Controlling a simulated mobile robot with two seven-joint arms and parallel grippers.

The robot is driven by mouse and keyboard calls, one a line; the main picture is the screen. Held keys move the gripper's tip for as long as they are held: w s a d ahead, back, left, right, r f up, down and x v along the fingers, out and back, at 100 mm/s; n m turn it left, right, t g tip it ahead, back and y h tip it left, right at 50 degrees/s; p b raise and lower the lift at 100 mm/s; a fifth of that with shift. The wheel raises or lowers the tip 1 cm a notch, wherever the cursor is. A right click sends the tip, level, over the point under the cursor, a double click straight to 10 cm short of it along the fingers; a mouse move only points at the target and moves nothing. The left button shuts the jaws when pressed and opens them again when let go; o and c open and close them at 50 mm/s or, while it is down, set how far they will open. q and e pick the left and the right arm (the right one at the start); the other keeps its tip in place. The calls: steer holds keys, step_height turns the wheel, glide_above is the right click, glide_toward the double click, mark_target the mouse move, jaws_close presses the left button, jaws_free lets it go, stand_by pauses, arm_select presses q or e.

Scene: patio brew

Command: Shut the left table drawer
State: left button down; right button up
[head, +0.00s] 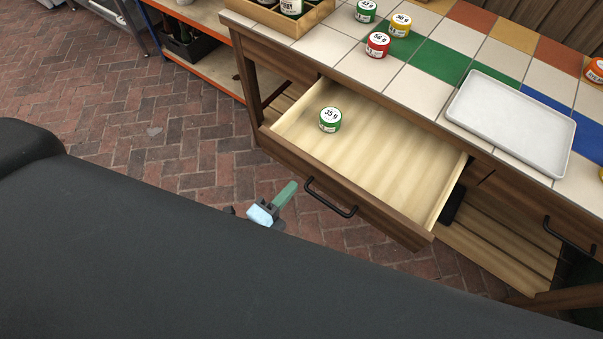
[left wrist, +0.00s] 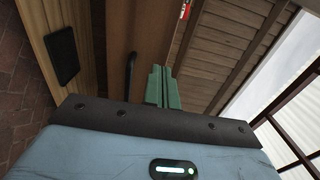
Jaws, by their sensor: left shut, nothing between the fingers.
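The left table drawer is pulled well out; its wooden front (head: 350,195) carries a black bar handle (head: 330,198). Inside the pale drawer a green-lidded jar (head: 330,119) marked 35 g stands near the left back corner. My left gripper (head: 290,188) has its green fingers together and empty, in front of the drawer front and just left of the handle in the head view. In the left wrist view the shut fingers (left wrist: 160,86) point toward the wooden drawer front, with the handle (left wrist: 131,76) just to their left. My right gripper is not in view.
The tiled tabletop (head: 350,60) holds several jars and a white tray (head: 515,122). Another drawer with a black handle (head: 568,236) is at the right. A wooden crate (head: 285,15) with bottles stands at the back left. Brick floor (head: 150,150) lies open to the left.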

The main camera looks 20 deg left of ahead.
mark_target(310, 167)
arm_select(q)
steer(key=x, duration=0.4)
steer(key=shift+w, duration=0.1)
steer(key=shift+w+d, duration=0.25)
steer(key=shift+w, duration=0.35)
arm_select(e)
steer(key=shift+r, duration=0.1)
